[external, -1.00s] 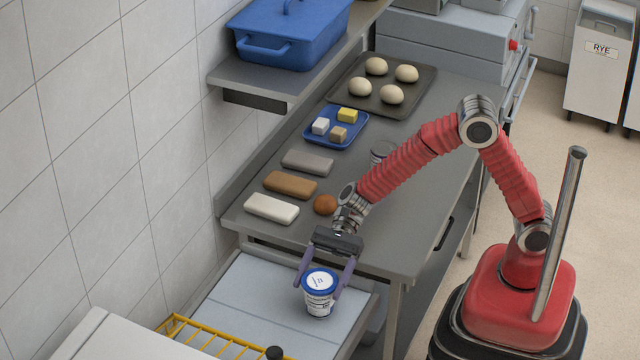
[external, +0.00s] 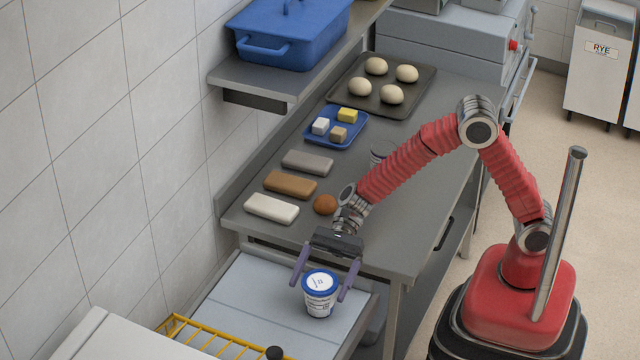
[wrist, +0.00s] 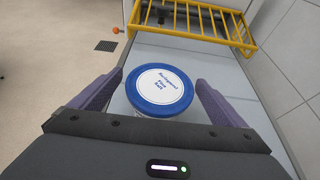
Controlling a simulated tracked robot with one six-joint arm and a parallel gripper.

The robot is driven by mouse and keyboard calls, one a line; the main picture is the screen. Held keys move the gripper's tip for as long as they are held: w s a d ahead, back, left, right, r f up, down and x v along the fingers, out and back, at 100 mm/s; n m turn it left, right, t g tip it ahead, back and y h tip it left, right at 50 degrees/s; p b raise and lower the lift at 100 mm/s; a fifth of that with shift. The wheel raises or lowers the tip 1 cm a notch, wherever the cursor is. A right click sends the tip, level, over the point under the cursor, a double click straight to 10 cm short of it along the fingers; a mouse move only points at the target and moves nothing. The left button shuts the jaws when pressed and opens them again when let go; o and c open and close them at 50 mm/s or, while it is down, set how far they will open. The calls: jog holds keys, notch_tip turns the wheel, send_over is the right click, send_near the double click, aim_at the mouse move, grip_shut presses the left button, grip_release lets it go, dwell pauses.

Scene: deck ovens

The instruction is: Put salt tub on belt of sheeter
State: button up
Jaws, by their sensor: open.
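The salt tub (external: 320,296) is white with a blue-rimmed lid and stands upright on the pale belt (external: 240,300) of the sheeter, near the belt's end by the counter. In the wrist view the tub's lid (wrist: 159,88) carries printed text reading "Salt". My gripper (external: 325,281) is open, with one purple finger on each side of the tub and a gap at each side. The fingers also show in the wrist view (wrist: 158,93), apart from the lid. The tub's base is partly hidden below the lid in the wrist view.
A yellow wire guard (external: 205,338) stands across the belt. The steel counter (external: 400,215) beside it holds several wrapped blocks, a brown ball (external: 325,204), a blue tray (external: 316,138) and a dark baking tray (external: 425,100) with dough balls. The belt left of the tub is clear.

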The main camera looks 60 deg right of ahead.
jog(key=v, duration=1.2)
jog(key=shift+d, duration=0.1)
dwell(0.5)
jog(key=s+d+r+n+t+h, duration=0.2)
jog(key=s+d+n+h, duration=0.4)
jog(key=d, duration=0.8)
jog(key=s+d+r+n+t+h, duration=0.3)
jog(key=s+d+n+h, duration=0.4)
jog(key=s+d+n, duration=0.5)
jog(key=s+d, duration=0.2)
jog(key=d, duration=0.1)
jog(key=shift+d+t, duration=0.2)
jog(key=shift+t, duration=0.1)
jog(key=shift+o, duration=0.6)
jog(key=shift+s, duration=0.1)
